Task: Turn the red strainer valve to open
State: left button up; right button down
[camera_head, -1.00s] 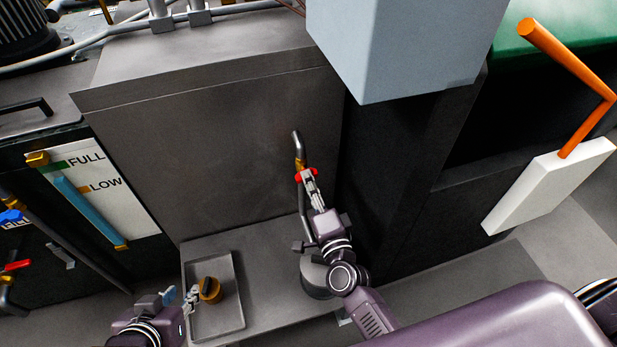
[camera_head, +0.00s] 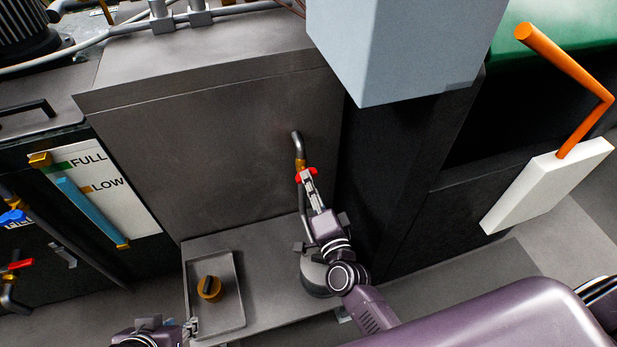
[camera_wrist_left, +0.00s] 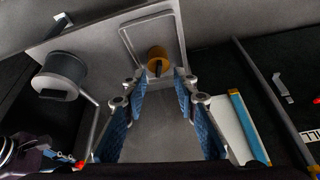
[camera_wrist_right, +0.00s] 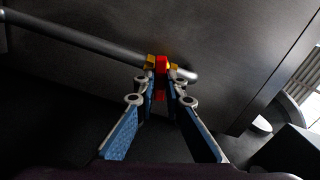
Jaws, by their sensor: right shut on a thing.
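The red strainer valve (camera_head: 305,175) sits on a thin metal pipe (camera_head: 298,147) with a brass fitting, in front of the grey cabinet. My right gripper (camera_head: 308,180) is at the valve. My left gripper (camera_head: 192,326) is low at the picture's bottom left, beside the tray and touching nothing. In the left wrist view its fingers (camera_wrist_left: 157,80) stand wide apart with nothing between them.
A shallow tray (camera_head: 240,312) holds a brass cap (camera_head: 209,288) with a dark grip. A dark round canister (camera_head: 314,278) stands near my right arm. A FULL/LOW gauge (camera_head: 120,185) and another red-handled valve (camera_head: 18,265) are at left. An orange bar (camera_head: 570,65) is at right.

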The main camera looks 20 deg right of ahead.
pick_arm(q)
jog(key=shift+s+a+f+g+p, duration=0.15)
jog(key=shift+s+g, duration=0.1)
jog(key=shift+s, duration=0.35)
jog(key=shift+s+a+f+g+p, duration=0.15)
jog(key=shift+s+g, duration=0.15)
jog(key=shift+s, duration=0.3)
jog(key=shift+s+a+f+g, duration=0.15)
jog(key=shift+s+g, duration=0.1)
jog(key=shift+s, duration=0.35)
pick_arm(e)
jog(key=shift+f+n, duration=0.15)
jog(key=shift+n, duration=0.35)
pick_arm(q)
jog(key=shift+r, duration=0.1)
pick_arm(e)
jog(key=shift+s, duration=0.1)
pick_arm(q)
jog(key=shift+w+f+p, duration=0.5)
jog(key=shift+f+p, duration=0.2)
jog(key=shift+p, duration=0.7)
pick_arm(e)
jog(key=shift+n, duration=2.3)
pick_arm(q)
jog(key=shift+f, duration=0.1)
